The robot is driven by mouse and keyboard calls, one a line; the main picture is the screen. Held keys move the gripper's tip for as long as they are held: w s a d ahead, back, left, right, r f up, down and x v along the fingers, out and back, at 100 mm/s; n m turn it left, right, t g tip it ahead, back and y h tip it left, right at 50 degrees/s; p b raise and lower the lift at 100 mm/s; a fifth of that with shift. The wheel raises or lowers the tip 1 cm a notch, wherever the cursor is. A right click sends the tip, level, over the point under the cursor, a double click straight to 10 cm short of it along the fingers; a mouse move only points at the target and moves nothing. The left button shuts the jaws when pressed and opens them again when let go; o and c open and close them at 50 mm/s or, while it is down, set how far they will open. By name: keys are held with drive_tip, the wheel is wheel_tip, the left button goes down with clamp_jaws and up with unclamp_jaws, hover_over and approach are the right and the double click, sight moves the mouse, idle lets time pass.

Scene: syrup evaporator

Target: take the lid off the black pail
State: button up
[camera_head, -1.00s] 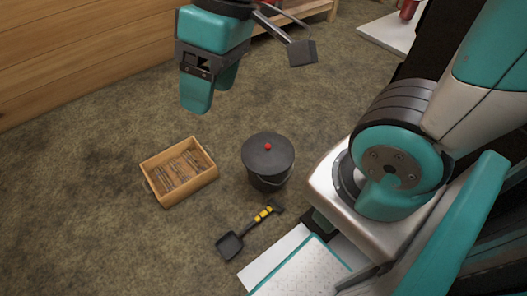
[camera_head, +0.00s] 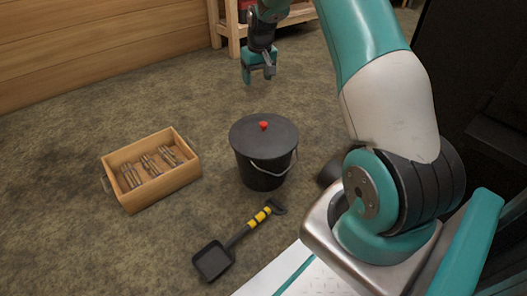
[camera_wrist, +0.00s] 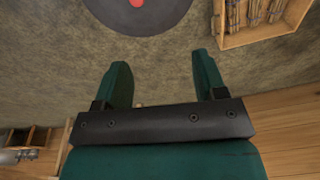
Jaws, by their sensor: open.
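The black pail (camera_head: 264,172) stands upright on the ground in the head view, with a wire handle hanging at its side. Its flat dark lid (camera_head: 264,137) sits on top and has a small red knob (camera_head: 264,125) in the middle. My gripper (camera_head: 258,79) is open and empty, behind and above the pail, apart from it. In the wrist view my gripper (camera_wrist: 160,75) shows its two green fingers spread. The lid (camera_wrist: 165,14) and part of its red knob (camera_wrist: 137,3) show at the top edge there, beyond the fingertips.
A wooden crate (camera_head: 125,155) with several bundled sticks stands left of the pail. A black shovel with a yellow-banded handle (camera_head: 212,260) lies in front of it. A wooden shelf (camera_head: 228,30) stands behind. The ground between crate and pail is clear.

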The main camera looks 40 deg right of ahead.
drive_tip(key=b, duration=0.2)
approach(264, 124)
drive_tip(key=shift+m, duration=0.4)
drive_tip(key=f+b, duration=0.1)
drive_tip(key=b, duration=0.1)
drive_tip(key=f+b, duration=0.2)
drive_tip(key=w+f+b, duration=0.1)
drive_tip(key=f+b, duration=0.1)
drive_tip(key=shift+d+b, duration=0.2)
drive_tip(key=shift+b, duration=0.1)
drive_tip(key=f+b, duration=0.1)
drive_tip(key=f, duration=0.1)
drive_tip(key=f+b, duration=0.1)
drive_tip(key=b, duration=0.1)
drive_tip(key=w+f+b, duration=0.1)
drive_tip(key=f+b, duration=0.1)
drive_tip(key=shift+f, duration=0.35)
drive_tip(key=shift+r, duration=0.15)
drive_tip(key=c, duration=1.2)
